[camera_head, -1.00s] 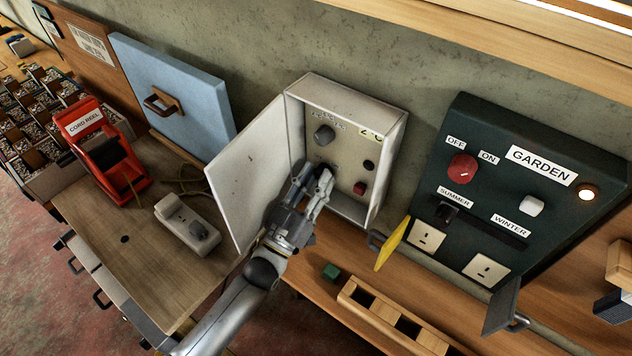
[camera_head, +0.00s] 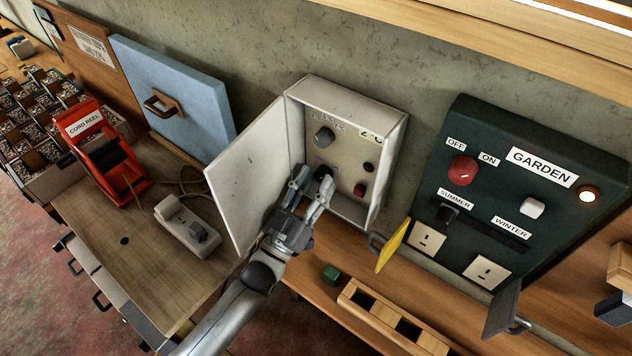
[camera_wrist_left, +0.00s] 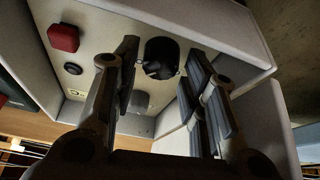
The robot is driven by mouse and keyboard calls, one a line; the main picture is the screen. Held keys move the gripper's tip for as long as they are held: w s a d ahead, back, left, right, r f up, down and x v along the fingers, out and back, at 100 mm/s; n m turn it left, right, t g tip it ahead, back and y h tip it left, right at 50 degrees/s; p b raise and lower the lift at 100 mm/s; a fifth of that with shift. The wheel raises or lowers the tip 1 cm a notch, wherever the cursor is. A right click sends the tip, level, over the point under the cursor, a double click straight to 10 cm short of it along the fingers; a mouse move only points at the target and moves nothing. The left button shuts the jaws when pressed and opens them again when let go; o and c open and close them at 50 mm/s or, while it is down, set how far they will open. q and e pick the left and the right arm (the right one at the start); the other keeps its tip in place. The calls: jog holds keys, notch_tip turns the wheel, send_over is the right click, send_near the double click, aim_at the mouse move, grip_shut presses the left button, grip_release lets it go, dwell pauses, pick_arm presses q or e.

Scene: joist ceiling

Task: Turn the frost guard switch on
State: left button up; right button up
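A pale open box (camera_head: 385,212) on the wall holds a grey knob (camera_head: 324,137), a black knob (camera_head: 322,172), a small dark round button (camera_head: 368,167) and a red button (camera_head: 360,189). I cannot read which is the frost guard switch. My left gripper (camera_head: 313,180) is open at the lower part of the box, in front of the black knob. In the left wrist view the black knob (camera_wrist_left: 160,57) lies between and beyond the spread fingers (camera_wrist_left: 162,80), with no clear contact. The red button (camera_wrist_left: 63,38) and grey knob (camera_wrist_left: 141,102) show there too. My right gripper is out of view.
The box's open door (camera_head: 247,170) stands close left of my left arm. A dark green GARDEN panel (camera_head: 480,130) is to the right, with a yellow flap (camera_head: 394,246) near the box. A wooden block rack (camera_head: 365,305) and green cube (camera_head: 330,273) lie below.

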pick_arm(q)
jog(key=v, duration=1.1)
jog(key=shift+s+a+f, duration=0.15)
jog(key=shift+s, duration=0.05)
